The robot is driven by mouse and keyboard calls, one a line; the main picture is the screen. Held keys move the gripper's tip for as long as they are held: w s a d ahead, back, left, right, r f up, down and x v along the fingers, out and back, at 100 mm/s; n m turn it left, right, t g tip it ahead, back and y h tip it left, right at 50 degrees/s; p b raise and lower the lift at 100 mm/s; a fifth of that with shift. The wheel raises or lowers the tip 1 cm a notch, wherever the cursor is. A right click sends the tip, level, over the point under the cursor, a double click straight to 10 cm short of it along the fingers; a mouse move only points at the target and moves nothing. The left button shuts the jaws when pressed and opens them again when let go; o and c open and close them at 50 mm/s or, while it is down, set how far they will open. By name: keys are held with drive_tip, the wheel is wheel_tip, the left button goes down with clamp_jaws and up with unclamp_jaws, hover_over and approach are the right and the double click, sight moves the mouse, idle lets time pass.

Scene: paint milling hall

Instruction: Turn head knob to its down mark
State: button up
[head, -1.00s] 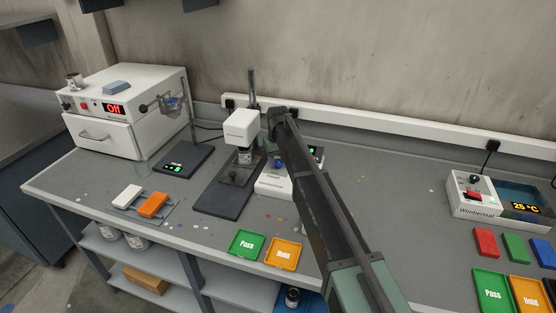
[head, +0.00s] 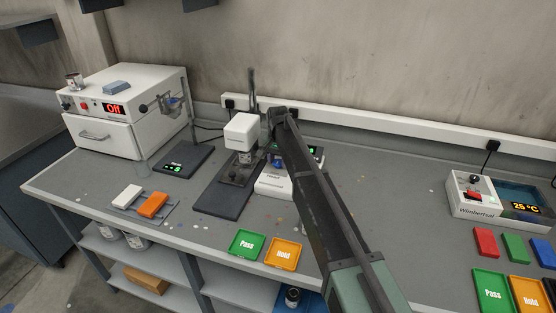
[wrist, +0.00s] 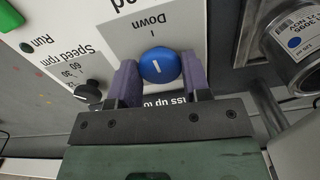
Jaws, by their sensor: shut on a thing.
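The head knob (wrist: 157,66) is round and blue with a white line. In the wrist view it sits on a white panel (wrist: 185,25), and its line points up the picture, roughly in line with the tick under the inverted word "Down". My gripper (wrist: 157,82) is shut on the knob, with one purple finger at each side. In the head view the knob (head: 279,163) is a small blue spot on the white control box (head: 268,188), and my arm partly hides the box.
The white mill head (head: 240,130) on its dark stand is just left of my gripper. A labelled tin (wrist: 295,45) is close on the right in the wrist view. A black speed knob (wrist: 88,92) is to the left. Green (head: 247,243) and orange (head: 284,253) trays lie in front.

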sight(278, 161)
drive_tip(key=shift+m, duration=0.3)
drive_tip(key=o, duration=0.9)
wheel_tip(278, 161, up, 11)
drive_tip(key=p, duration=1.1)
drive_tip(key=shift+f, duration=0.15)
